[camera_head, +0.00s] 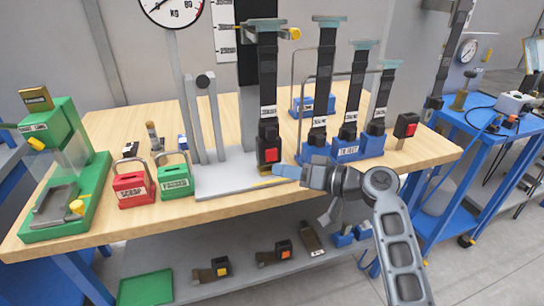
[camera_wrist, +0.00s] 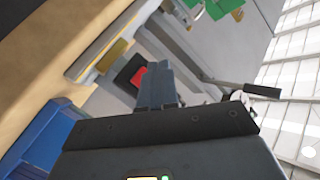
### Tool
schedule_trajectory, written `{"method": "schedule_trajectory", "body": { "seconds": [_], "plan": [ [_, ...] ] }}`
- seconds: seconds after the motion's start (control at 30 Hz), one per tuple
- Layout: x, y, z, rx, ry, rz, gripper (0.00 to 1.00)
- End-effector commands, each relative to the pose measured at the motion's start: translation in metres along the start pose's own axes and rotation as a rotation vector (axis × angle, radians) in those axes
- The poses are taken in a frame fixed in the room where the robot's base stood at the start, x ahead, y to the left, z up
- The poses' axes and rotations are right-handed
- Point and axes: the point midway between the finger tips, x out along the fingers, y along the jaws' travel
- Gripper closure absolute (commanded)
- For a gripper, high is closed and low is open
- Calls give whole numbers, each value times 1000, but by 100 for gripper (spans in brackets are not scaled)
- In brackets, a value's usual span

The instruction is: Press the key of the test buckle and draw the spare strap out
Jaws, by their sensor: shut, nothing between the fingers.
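The test buckle (camera_head: 268,138) is a black buckle with a red key (camera_head: 271,155), upright on a grey stand on the bench. A black strap (camera_head: 267,75) rises from it to a clamp with a yellow knob. I take this as the spare strap. My gripper (camera_head: 278,170) is shut and empty, its tips just right of and slightly below the red key. In the wrist view the shut fingers (camera_wrist: 155,72) overlap the edge of the red key (camera_wrist: 139,77), beside the black buckle body (camera_wrist: 126,70). I cannot tell whether they touch it.
A blue rack (camera_head: 345,150) with several strapped buckles stands close behind and right of my gripper. Red (camera_head: 132,188) and green (camera_head: 174,180) padlock-shaped blocks stand left of the grey base plate (camera_head: 228,183). A green press (camera_head: 62,165) is at far left.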

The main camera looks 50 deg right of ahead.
Motion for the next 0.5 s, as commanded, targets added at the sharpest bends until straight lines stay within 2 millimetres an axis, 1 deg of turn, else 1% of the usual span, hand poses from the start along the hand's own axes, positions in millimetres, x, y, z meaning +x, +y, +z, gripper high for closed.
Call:
{"method": "schedule_trajectory", "body": {
  "seconds": [0.03, 0.2, 0.5],
  "plan": [
    [5, 4, -1, -1, -1, -2, 100],
    [12, 9, -8, -2, 0, -1, 100],
    [15, 11, -10, 0, 0, 0, 100]
  ]
}}
